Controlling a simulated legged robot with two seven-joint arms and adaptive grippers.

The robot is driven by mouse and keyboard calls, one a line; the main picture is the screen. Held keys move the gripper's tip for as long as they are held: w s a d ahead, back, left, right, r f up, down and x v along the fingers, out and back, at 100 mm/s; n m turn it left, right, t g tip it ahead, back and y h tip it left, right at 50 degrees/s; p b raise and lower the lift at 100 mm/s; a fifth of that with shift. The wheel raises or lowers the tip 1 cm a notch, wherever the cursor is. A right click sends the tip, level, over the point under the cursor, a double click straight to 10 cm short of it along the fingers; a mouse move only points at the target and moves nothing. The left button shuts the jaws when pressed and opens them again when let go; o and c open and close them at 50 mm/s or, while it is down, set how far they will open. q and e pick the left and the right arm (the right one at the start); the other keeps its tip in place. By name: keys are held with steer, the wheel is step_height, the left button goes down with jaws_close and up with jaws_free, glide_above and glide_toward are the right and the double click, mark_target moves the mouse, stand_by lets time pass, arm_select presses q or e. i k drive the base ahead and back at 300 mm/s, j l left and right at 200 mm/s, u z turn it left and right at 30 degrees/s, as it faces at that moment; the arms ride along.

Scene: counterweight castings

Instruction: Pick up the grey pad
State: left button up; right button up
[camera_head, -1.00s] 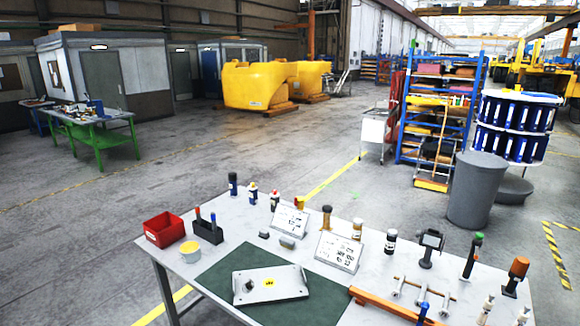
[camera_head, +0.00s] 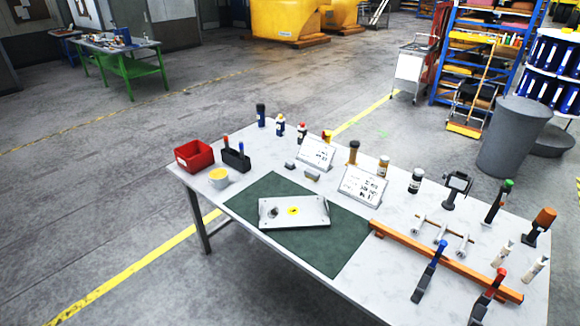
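Two small grey blocks lie on the white table (camera_head: 205,190), behind the green mat. The larger, lighter block (camera_head: 312,174) lies just left of a tilted white card stand. The smaller, darker block (camera_head: 290,165) lies a little further left and back. Either could be the grey pad; I cannot tell which at this size. Neither of my grippers is in view, and nothing holds either block.
A metal plate (camera_head: 316,208) with a yellow mark lies on the green mat (camera_head: 345,250). Card stands (camera_head: 362,186) and several bottles stand behind. A red bin (camera_head: 194,156) stands left. An orange bar (camera_head: 450,262) and upright tools occupy the right.

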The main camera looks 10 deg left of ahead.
mark_target(289, 165)
steer(key=z, duration=0.45)
steer(key=j+z, duration=0.8)
steer(key=k+j+z, duration=0.1)
steer(key=j+z, duration=0.3)
steer(key=j, duration=0.15)
